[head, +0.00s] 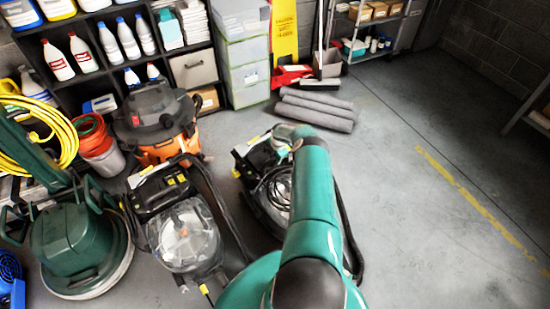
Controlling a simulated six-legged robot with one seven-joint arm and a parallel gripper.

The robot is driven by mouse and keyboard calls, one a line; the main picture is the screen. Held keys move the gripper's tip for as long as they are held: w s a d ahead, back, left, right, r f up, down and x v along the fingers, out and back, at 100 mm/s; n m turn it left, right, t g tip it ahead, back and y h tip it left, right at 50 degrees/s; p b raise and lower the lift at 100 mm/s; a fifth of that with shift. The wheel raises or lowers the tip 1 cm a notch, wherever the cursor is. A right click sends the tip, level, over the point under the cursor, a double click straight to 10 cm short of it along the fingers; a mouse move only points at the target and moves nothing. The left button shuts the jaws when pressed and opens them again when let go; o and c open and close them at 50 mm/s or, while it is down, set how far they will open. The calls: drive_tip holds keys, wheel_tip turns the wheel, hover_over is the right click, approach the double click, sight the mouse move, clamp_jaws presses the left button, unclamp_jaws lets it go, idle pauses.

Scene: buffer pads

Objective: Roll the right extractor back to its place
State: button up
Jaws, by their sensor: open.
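The right extractor (256,158) stands on the concrete floor near the middle of the head view.
An orange and black vacuum (160,120) and a green floor machine (78,240) stand left. Grey rolled mats (315,112) lie beyond the right extractor. Shelves (105,75) line the back. The floor on the right, around a yellow line (480,210), is open.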

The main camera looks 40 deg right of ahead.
drive_tip(key=shift+f, duration=0.45)
clamp_jaws()
drive_tip(key=shift+w+d, duration=0.1)
drive_tip(key=shift+w, duration=0.05)
